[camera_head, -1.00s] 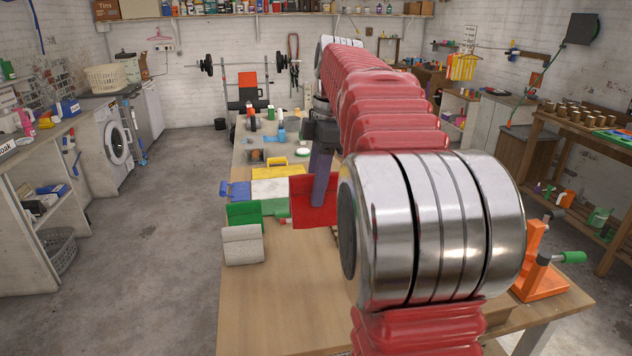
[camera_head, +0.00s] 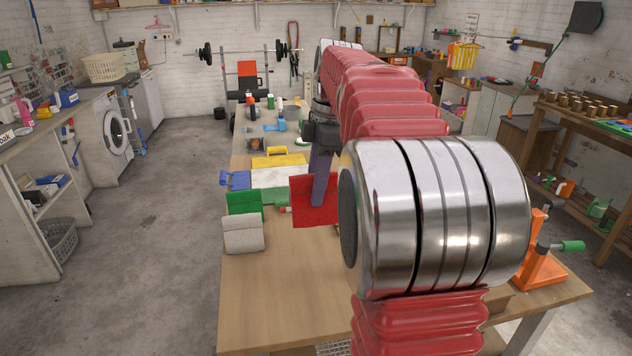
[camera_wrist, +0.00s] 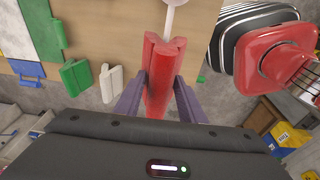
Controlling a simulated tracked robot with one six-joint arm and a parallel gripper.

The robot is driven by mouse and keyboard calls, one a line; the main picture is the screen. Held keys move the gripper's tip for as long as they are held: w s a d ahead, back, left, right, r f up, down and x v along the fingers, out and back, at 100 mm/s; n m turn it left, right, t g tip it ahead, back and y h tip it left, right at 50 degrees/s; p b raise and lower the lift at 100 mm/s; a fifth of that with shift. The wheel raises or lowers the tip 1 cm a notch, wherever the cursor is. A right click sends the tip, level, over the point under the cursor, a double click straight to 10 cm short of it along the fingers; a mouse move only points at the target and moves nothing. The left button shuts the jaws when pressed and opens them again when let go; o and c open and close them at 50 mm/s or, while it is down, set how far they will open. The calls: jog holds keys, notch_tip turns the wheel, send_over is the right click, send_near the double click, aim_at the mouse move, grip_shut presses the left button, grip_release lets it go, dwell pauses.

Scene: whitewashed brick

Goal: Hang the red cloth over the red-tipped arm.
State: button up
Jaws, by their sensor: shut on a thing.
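The red cloth (camera_head: 314,205) hangs folded from my gripper (camera_head: 321,180), whose purple fingers are shut on it. In the wrist view the fold of red cloth (camera_wrist: 160,80) sits between the two fingertips of my gripper (camera_wrist: 157,95). A pale rod with a rounded knob (camera_wrist: 172,15) meets the far end of the cloth there; I cannot tell whether the cloth lies over it. In the head view a small red tip (camera_head: 284,209) shows just left of the cloth; the rest of that arm is hidden.
Blue (camera_head: 235,180), green (camera_head: 244,203) and off-white (camera_head: 243,235) folded cloths stand to the left. An orange clamp (camera_head: 535,265) stands at the right table edge. The near wooden tabletop (camera_head: 275,290) is clear.

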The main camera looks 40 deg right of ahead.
jog(key=shift+f, duration=0.25)
jog(key=shift+f, duration=1.35)
jog(key=o, duration=1.4)
jog(key=r, duration=0.4)
jog(key=d+r, duration=0.1)
jog(key=r, duration=0.4)
jog(key=s+r, duration=0.1)
jog(key=r, duration=0.3)
jog(key=shift+d+r, duration=0.25)
jog(key=shift+d, duration=0.15)
jog(key=shift+a, duration=0.1)
